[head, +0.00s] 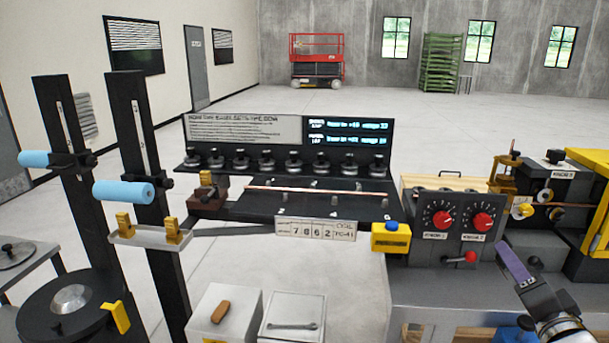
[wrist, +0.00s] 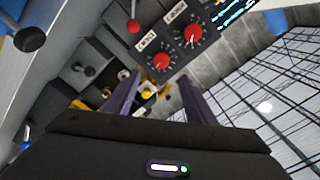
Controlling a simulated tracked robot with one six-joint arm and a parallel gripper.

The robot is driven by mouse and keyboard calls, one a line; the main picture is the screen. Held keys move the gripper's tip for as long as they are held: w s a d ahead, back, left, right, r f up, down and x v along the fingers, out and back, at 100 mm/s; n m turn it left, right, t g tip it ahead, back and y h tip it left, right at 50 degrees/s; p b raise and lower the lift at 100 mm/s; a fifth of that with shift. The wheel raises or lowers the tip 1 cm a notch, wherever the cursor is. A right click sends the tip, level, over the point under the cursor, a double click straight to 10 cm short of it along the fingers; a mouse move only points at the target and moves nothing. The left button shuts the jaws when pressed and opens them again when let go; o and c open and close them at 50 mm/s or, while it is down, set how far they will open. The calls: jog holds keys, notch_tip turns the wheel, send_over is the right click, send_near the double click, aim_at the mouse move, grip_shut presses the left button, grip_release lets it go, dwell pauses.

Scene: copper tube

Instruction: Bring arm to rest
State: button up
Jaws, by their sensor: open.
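My gripper (head: 508,262) is at the lower right of the head view, in front of the grey bench and below the panel with two red dials. Its purple fingers also show in the wrist view (wrist: 157,88), spread apart with nothing between them. A thin copper tube (head: 315,191) lies level along the black rack in the middle of the head view, well away from my gripper.
The control panel (head: 453,217) with red dials stands close beyond my gripper. A red-knobbed lever (head: 470,257) and a yellow box with a blue button (head: 391,237) are left of it. Yellow machinery (head: 590,205) stands at the right. Two black posts stand at left.

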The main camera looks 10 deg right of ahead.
jog(key=w+a+f+n+g, duration=0.1)
jog(key=w+a+n+g, duration=0.15)
jog(key=a, duration=0.45)
jog(key=w+a+n+g, duration=0.1)
jog(key=a+n+g, duration=0.3)
jog(key=a, duration=0.3)
jog(key=s+a+f+n+g+y, duration=0.2)
jog(key=s+a+f+n, duration=0.1)
jog(key=s+a, duration=0.4)
jog(key=s+a+f+n+g+y, duration=0.3)
jog(key=s+a, duration=0.3)
jog(key=a, duration=0.6)
jog(key=shift+s+a+f+n, duration=0.15)
jog(key=shift+s+n, duration=0.2)
jog(key=shift+n, duration=0.1)
